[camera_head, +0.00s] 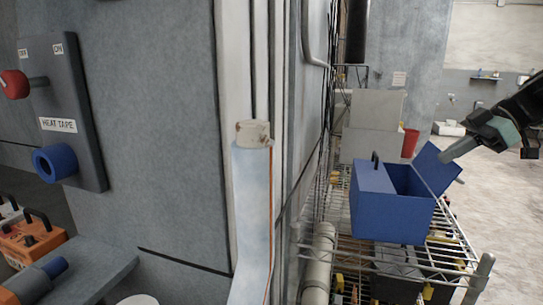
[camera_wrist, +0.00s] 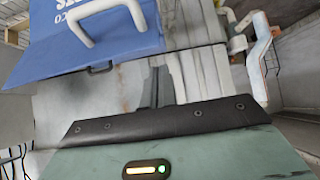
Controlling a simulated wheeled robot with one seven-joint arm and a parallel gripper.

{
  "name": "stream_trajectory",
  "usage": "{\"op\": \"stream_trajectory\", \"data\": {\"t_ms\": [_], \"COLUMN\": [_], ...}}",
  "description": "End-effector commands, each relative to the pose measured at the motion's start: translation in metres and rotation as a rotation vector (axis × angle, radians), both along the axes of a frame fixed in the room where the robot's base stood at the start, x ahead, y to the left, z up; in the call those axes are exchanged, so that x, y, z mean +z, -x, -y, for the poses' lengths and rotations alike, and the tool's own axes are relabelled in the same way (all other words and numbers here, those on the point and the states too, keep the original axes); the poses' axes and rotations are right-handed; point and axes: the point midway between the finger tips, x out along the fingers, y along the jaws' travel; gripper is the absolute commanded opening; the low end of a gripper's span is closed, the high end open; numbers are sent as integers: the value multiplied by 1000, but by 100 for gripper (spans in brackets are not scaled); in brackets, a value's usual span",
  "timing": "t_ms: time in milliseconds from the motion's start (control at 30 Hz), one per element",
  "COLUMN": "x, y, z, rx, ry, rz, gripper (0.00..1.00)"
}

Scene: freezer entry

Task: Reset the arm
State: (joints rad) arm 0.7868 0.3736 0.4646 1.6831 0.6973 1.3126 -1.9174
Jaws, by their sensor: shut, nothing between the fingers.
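My arm comes in from the right edge of the head view. My gripper (camera_head: 446,157) points left and slightly down. Its fingers are together and hold nothing. In the head view the fingertips lie close to the raised blue lid of a box; I cannot tell whether they touch it. In the wrist view my gripper (camera_wrist: 154,84) shows as dark fingers beyond a green-grey body. A blue panel (camera_wrist: 60,45) with white lettering and a white handle fills the upper left there.
A blue box (camera_head: 392,220) with its lid (camera_head: 432,168) up stands on a wire rack (camera_head: 440,262). Grey boxes (camera_head: 370,125) and a red bucket (camera_head: 410,142) are behind it. A switch panel (camera_head: 62,110) labelled HEAT TAPE is at left. Open floor lies at the far right.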

Motion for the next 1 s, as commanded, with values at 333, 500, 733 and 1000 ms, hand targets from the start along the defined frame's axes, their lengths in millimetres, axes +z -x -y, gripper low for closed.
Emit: {"op": "stream_trajectory", "data": {"t_ms": [333, 500, 733, 1000], "x": [-19, -35, -66, -116], "y": [17, 36, 88, 203], "z": [-57, -97, -164, -231], "rx": [-21, -49, -127, -347], "ry": [67, 135, 295, 573], "rz": [-152, -263, -428, -532], "gripper": [0, 0, 0, 0]}}
